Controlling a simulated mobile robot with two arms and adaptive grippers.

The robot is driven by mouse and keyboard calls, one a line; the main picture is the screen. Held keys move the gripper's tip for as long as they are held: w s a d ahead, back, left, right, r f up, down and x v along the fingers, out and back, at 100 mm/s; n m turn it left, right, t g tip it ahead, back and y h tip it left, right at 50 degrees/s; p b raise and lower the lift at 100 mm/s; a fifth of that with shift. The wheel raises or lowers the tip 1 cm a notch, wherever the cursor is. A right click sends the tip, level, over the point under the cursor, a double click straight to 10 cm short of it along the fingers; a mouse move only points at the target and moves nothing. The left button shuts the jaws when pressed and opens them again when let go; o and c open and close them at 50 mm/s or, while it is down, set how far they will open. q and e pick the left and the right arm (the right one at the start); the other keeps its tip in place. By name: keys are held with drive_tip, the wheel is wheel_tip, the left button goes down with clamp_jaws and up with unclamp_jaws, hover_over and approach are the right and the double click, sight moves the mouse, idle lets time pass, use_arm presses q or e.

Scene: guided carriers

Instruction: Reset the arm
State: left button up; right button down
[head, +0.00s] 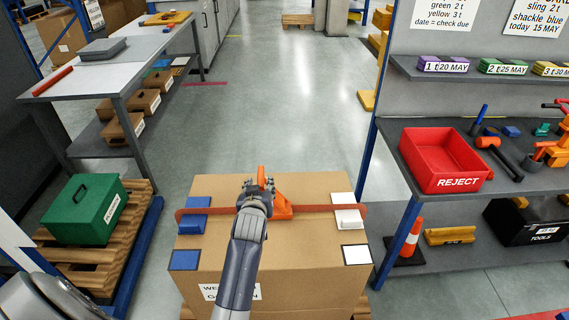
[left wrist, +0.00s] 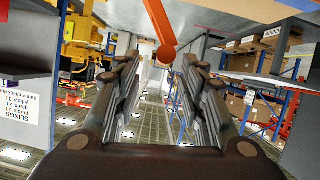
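My left gripper (head: 259,184) is above the cardboard box (head: 320,262) in the head view, with its arm reaching up from the bottom. In the left wrist view its two fingers (left wrist: 160,85) are spread apart with clear space between them. An orange lever end (left wrist: 163,45) shows beyond the fingertips, with gaps on both sides. Beneath the gripper, an orange bracket (head: 281,208) sits on a red-brown bar (head: 318,209). The bar spans from a blue block (head: 194,215) to a white block (head: 347,216). The arm hides part of the bar. My right gripper is not in view.
A red REJECT bin (head: 440,160) and tools stand on the right shelf (head: 412,155). A green case (head: 84,210) rests on a wooden pallet (head: 100,258) at left. A traffic cone (head: 410,240) stands right of the box. The floor beyond the box is clear.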

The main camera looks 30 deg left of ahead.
use_arm(q)
drive_tip(key=s+d+f+m+g+h, duration=0.25)
drive_tip(key=s+d, duration=0.35)
drive_tip(key=s, duration=0.5)
drive_tip(key=s+d+f+m+g+h, duration=0.2)
drive_tip(key=s+d+f+m+g, duration=0.3)
drive_tip(key=s, duration=0.6)
drive_tip(key=s+d+m+g+h, duration=0.1)
drive_tip(key=s+d+m+h, duration=0.1)
drive_tip(key=s+d, duration=0.65)
wheel_tip(320, 180, down, 27)
drive_tip(key=s+a+g+b, duration=0.1)
drive_tip(key=s+b, duration=0.1)
drive_tip(key=s, duration=0.1)
drive_tip(key=s+a+f+b, duration=0.1)
drive_tip(key=s+f, duration=0.7)
drive_tip(key=f, duration=0.1)
drive_tip(key=s+a+f+g+b, duration=0.1)
drive_tip(key=s+a+f, duration=0.1)
drive_tip(key=s+f, duration=0.7)
drive_tip(key=shift+a+f, duration=0.25)
drive_tip(key=shift+f, duration=0.4)
drive_tip(key=shift+g, duration=0.25)
